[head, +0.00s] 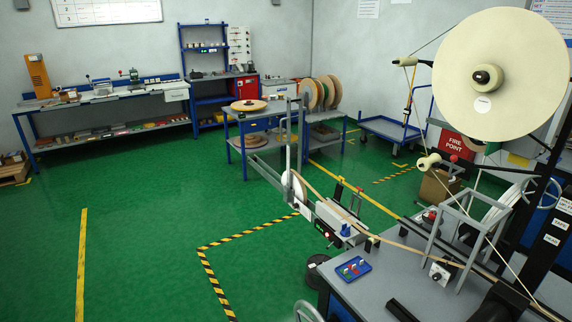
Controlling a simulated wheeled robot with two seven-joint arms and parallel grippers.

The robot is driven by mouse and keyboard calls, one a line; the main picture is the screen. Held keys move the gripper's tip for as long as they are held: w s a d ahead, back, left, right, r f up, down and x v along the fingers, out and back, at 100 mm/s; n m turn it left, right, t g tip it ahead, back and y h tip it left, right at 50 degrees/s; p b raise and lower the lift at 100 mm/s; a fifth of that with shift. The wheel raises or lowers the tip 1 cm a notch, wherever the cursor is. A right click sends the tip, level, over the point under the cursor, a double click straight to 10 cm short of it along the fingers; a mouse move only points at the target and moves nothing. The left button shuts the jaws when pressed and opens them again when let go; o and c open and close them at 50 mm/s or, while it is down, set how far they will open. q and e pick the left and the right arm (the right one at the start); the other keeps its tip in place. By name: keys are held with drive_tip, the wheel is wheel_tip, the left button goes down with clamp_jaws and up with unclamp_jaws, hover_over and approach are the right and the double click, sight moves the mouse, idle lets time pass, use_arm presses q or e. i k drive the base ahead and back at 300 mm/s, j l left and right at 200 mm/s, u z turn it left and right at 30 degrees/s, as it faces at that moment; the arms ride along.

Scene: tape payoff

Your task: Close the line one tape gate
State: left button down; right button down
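A large cream tape reel (500,62) hangs on a dark stand at the right. Pale tape (395,241) runs along the bench past a grey square frame (452,240) to a small white reel (293,187) at the far end. A slim upright grey frame (297,140) stands near that reel. Small dark upright levers with red parts (338,190) stand beside the tape line. No label here tells me which part is the line one tape gate, and I cannot tell whether it is open or shut. Neither of my grippers can be made out.
The grey bench (385,285) fills the lower right. A blue tray (353,268) with small coloured pieces sits on it. A small table (250,115) with reels and a blue cart (392,131) stand behind. Green floor (140,220) is clear at the left.

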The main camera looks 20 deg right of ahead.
sight(337, 194)
drive_tip(key=i+j+u, duration=0.1)
drive_tip(key=i, duration=0.7)
drive_tip(key=i+j+u, duration=0.1)
drive_tip(key=i+j, duration=0.15)
drive_tip(key=i, duration=0.6)
